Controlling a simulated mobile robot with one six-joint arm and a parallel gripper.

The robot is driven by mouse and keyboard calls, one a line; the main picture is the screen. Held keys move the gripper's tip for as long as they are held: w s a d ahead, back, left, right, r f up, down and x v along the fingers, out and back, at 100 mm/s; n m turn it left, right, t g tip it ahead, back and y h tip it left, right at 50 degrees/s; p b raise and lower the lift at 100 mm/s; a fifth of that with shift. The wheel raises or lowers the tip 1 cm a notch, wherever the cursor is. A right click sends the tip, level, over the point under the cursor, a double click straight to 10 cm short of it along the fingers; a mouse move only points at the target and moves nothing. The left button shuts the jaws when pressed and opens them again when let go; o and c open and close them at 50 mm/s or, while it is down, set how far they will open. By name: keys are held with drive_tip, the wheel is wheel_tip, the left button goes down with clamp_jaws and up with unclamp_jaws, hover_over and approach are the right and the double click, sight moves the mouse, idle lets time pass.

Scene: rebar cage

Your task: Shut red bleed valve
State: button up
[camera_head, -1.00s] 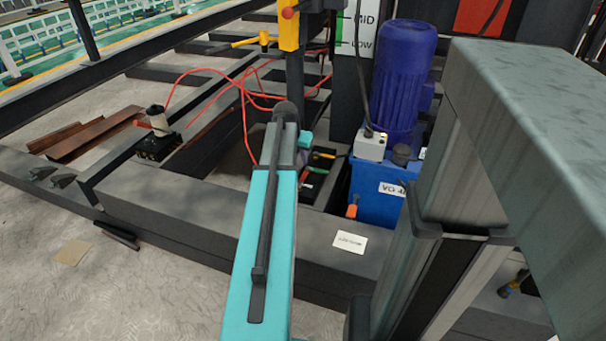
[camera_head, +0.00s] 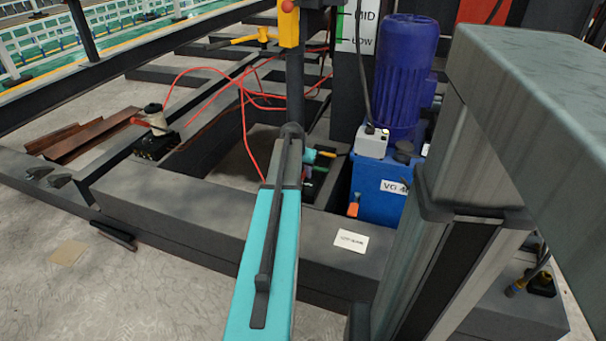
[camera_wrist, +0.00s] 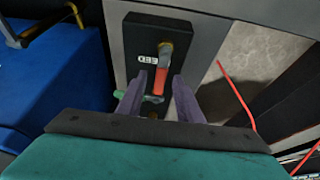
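A partly visible label ending in "EED" (camera_wrist: 148,59) is beside the pivot. My gripper (camera_wrist: 159,76) is open, its two purple-grey fingers on either side of the red lever in the picture. I cannot tell whether either finger touches it. In the head view my arm hides the red lever; only a teal part near my gripper (camera_head: 309,155) shows.
A blue tank (camera_head: 375,195) with a blue motor (camera_head: 405,75) stands right of the valve area. Dark steel beams (camera_head: 190,220) frame it. Red hoses (camera_head: 245,110) run at the left, and a red cord (camera_wrist: 235,90) hangs right of the fingers.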

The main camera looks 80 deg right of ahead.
drive_tip(key=shift+d+f, duration=0.2)
drive_tip(key=shift+f, duration=0.2)
clamp_jaws()
